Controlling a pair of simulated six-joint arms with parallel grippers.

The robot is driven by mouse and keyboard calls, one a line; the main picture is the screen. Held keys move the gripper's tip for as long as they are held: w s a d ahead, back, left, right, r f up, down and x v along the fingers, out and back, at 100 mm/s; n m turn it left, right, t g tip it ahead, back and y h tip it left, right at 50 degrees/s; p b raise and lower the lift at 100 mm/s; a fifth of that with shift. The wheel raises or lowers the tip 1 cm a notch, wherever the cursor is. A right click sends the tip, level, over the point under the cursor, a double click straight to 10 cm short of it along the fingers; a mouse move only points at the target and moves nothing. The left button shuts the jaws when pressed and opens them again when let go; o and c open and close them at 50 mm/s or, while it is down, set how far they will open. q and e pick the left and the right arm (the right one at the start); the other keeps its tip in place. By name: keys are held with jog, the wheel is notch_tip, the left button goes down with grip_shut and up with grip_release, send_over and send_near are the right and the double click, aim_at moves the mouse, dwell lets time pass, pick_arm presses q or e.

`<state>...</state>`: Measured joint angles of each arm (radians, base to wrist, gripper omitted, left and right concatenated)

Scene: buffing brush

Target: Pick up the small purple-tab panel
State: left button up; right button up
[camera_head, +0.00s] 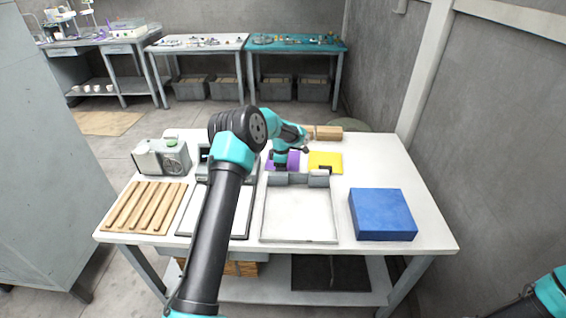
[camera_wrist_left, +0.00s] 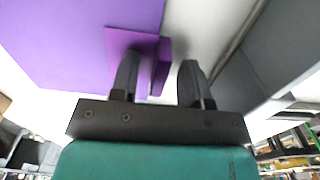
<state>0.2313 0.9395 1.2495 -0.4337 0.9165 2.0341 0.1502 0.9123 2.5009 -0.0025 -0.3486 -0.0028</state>
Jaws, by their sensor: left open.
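The purple panel (camera_head: 293,157) lies toward the back middle of the white table, partly hidden by my left gripper (camera_head: 281,165). In the left wrist view the panel (camera_wrist_left: 70,40) fills the upper left, and its raised purple tab (camera_wrist_left: 163,65) stands out from it. My left gripper (camera_wrist_left: 158,83) is open there, with the tab between its two fingers, nearer the left finger. A gap shows between the tab and the right finger. Whether the left finger touches the tab I cannot tell. My right gripper is out of view.
A yellow panel (camera_head: 325,160) with a dark tab lies just right of the purple one. A white tray (camera_head: 300,215) is in front, a blue block (camera_head: 382,214) at right. Wooden slats (camera_head: 146,207) and a grey device (camera_head: 161,157) are at left.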

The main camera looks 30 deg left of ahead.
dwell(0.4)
pick_arm(q)
grip_shut()
